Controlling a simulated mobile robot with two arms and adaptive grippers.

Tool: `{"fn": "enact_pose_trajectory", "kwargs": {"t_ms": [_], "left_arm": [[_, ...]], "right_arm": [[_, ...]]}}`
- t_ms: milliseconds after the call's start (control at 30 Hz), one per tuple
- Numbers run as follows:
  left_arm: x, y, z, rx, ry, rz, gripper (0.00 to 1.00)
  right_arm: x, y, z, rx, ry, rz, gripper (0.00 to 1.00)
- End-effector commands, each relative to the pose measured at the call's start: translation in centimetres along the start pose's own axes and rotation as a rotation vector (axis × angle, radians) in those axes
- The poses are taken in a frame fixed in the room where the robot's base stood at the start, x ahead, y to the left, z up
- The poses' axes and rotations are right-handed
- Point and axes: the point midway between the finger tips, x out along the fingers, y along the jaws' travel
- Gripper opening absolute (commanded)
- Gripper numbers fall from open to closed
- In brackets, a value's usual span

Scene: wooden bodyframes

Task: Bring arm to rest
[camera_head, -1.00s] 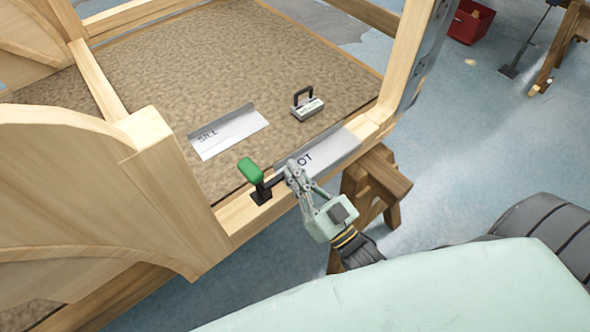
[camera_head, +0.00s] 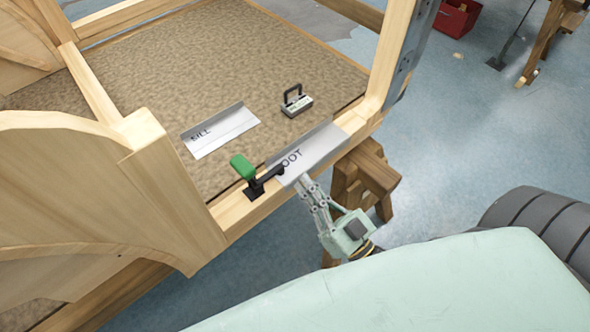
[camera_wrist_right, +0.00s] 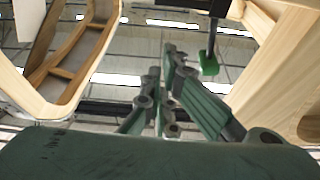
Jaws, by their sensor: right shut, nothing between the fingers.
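My right gripper (camera_head: 305,183) is shut and empty in the head view. Its fingertips are at the lower edge of the grey metal plate marked "OOT" (camera_head: 318,147), whose lettering is partly covered by the clamp; I cannot tell whether they touch it. The clamp has a green handle (camera_head: 242,167) and a black base on the wooden sill beam, with its arm reaching over the plate's left end. In the right wrist view the gripper fingers (camera_wrist_right: 168,60) point upward, and the green handle (camera_wrist_right: 208,64) shows to their right. My left gripper is not in view.
A plate marked "SILL" (camera_head: 222,132) and a small device with a black handle (camera_head: 296,102) lie on the brown floor panel (camera_head: 190,60). A wooden trestle (camera_head: 365,180) stands below the frame. A red bin (camera_head: 456,18) is far right. Blue floor lies open at right.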

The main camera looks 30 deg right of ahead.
Motion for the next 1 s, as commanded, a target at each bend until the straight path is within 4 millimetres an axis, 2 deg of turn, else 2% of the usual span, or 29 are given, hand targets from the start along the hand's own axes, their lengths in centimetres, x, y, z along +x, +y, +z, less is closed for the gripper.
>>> {"fn": "enact_pose_trajectory", "kwargs": {"t_ms": [133, 367, 467, 567, 667, 700, 767, 800, 867, 900, 967, 1000], "left_arm": [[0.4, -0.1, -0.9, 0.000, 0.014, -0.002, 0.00], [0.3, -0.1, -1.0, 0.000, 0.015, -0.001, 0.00], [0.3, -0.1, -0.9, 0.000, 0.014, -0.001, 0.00], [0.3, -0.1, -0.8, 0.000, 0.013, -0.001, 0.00], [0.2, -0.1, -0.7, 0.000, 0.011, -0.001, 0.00], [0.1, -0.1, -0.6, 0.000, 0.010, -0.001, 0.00], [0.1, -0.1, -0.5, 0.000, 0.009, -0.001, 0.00], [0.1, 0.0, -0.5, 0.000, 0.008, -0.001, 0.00], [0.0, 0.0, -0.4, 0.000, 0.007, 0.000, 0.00], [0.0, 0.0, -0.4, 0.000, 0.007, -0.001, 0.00], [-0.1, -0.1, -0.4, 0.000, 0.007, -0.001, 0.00], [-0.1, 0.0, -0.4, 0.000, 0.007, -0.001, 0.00]], "right_arm": [[-1.5, 0.0, 0.1, 0.000, -0.001, 0.000, 0.00], [-1.8, 0.0, -0.1, 0.000, 0.002, 0.000, 0.00], [-2.0, 0.2, 1.1, -0.001, -0.029, 0.007, 0.00], [-2.9, 0.6, 4.8, -0.005, -0.126, 0.026, 0.00], [-4.9, 1.2, 10.9, -0.009, -0.294, 0.056, 0.00], [-6.1, 1.4, 13.8, -0.010, -0.375, 0.068, 0.00], [-8.3, 1.6, 17.9, -0.013, -0.500, 0.083, 0.00], [-9.9, 1.6, 20.5, -0.014, -0.583, 0.092, 0.00], [-12.7, 1.6, 24.3, -0.015, -0.710, 0.104, 0.00], [-14.7, 1.5, 26.5, -0.016, -0.794, 0.110, 0.00], [-18.0, 1.3, 29.8, -0.016, -0.925, 0.116, 0.00], [-20.4, 1.0, 31.7, -0.016, -1.014, 0.118, 0.00]]}}
